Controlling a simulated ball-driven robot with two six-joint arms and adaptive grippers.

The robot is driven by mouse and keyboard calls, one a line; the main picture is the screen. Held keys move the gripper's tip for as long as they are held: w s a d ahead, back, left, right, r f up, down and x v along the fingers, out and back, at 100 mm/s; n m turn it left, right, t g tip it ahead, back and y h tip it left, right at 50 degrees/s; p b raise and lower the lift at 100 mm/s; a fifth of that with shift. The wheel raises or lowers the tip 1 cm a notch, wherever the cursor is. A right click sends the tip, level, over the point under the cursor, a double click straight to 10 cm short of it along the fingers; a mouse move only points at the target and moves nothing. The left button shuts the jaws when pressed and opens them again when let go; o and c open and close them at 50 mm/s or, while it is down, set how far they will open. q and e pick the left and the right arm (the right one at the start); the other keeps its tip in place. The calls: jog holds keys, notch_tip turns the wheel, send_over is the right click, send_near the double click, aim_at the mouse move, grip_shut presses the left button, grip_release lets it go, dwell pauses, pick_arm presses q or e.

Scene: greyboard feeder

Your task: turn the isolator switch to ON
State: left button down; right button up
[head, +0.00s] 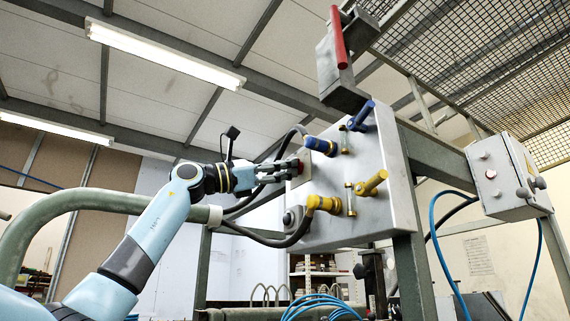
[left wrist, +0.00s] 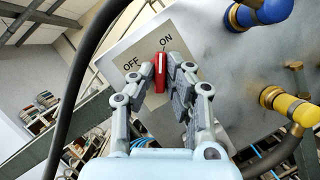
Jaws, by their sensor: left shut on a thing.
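The isolator switch is a red handle (left wrist: 160,72) with a white line, on a cream plate (left wrist: 191,33) marked OFF and ON in the left wrist view. The handle stands between the two words, its upper end near ON. My left gripper (left wrist: 159,83) has its fingers on both sides of the handle and is shut on it. In the head view my left gripper (head: 286,169) reaches the left part of the grey panel (head: 372,218), and its fingers partly hide the plate and handle. My right gripper does not show.
Blue (head: 321,145) and yellow (head: 324,204) hose fittings stick out of the panel right of the switch. A black cable (left wrist: 84,75) runs close to my left gripper. A green rail (head: 75,199) lies near my left arm. A grey box (head: 502,180) hangs at the right.

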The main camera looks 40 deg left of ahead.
pick_arm(q)
jog(key=shift+m+g+h, duration=0.4)
jog(key=shift+m+g, duration=0.1)
jog(key=shift+m, duration=0.6)
jog(key=shift+p, duration=0.3)
jog(key=c, duration=1.4)
grip_release()
jog(key=shift+o, duration=0.2)
jog(key=v, duration=0.7)
jog(key=shift+a, duration=0.15)
jog(key=shift+s, duration=0.2)
jog(key=shift+f, duration=0.1)
